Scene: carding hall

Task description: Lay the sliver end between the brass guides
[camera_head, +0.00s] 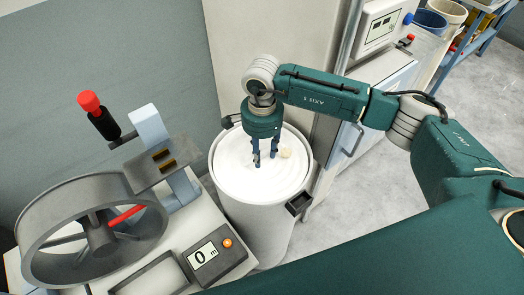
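The white sliver (240,178) lies coiled in a tall white can (248,222) at the centre. A small cream tip (286,152), which looks like the sliver end, stands out on top of it. My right gripper (264,164) points down over the can, its two fingers apart with a gap between them. The cream tip is just right of the fingers, outside the gap; whether they touch the sliver I cannot tell. My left gripper is out of view.
A counter box (212,252) reading 0 m is in front. A tall cream machine panel (285,50) rises behind the can. Open floor lies right.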

